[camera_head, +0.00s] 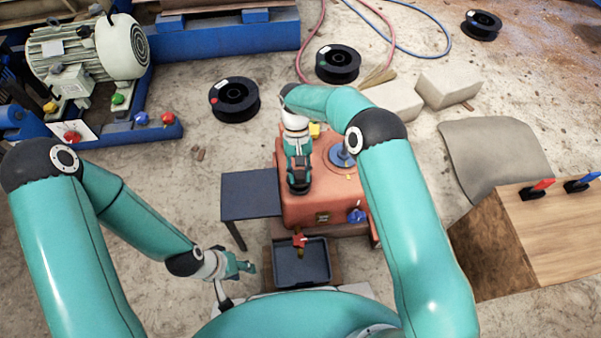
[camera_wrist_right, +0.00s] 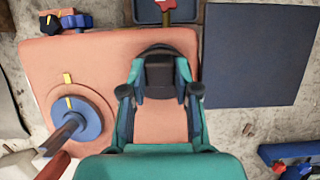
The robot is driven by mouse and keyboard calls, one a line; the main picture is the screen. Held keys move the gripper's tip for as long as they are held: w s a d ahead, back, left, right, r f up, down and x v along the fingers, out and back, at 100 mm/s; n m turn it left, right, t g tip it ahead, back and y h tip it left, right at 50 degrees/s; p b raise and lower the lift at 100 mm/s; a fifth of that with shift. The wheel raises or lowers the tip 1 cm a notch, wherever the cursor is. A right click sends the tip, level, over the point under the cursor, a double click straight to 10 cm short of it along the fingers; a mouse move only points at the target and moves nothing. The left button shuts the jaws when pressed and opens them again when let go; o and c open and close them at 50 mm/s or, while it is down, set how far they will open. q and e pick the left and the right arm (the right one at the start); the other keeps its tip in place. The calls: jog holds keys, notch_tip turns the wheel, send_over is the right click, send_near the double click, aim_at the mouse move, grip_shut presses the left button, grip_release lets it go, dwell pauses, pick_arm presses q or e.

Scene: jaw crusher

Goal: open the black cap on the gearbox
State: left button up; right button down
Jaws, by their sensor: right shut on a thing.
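The gearbox (camera_head: 335,208) is a salmon-red box in the middle of the head view; its top (camera_wrist_right: 100,65) fills much of the right wrist view. My right gripper (camera_head: 299,185) points down at the left part of this top. In the right wrist view its fingers (camera_wrist_right: 160,82) are closed around the black cap (camera_wrist_right: 160,62), whose dark round edge shows between and beyond them. The cap appears to sit on the gearbox top; any gap beneath it is hidden. My left gripper (camera_head: 246,266) hangs empty left of the dark tray; its finger opening is too small to judge.
A red tap (camera_head: 299,240) on the gearbox front stands above a dark tray (camera_head: 316,262). A dark plate (camera_head: 250,182) adjoins the gearbox on the left. A blue disc with a shaft (camera_wrist_right: 82,122) and a blue knob (camera_head: 357,215) are on the gearbox. A wooden box (camera_head: 553,213) stands right.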

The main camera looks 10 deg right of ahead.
jog(key=shift+w+g+b, duration=0.5)
jog(key=shift+b, duration=0.1)
jog(key=shift+r, duration=0.25)
jog(key=c, duration=0.8)
grip_release()
jog(key=shift+c, duration=0.2)
jog(key=shift+r, duration=0.1)
notch_tip(320, 180, up, 10)
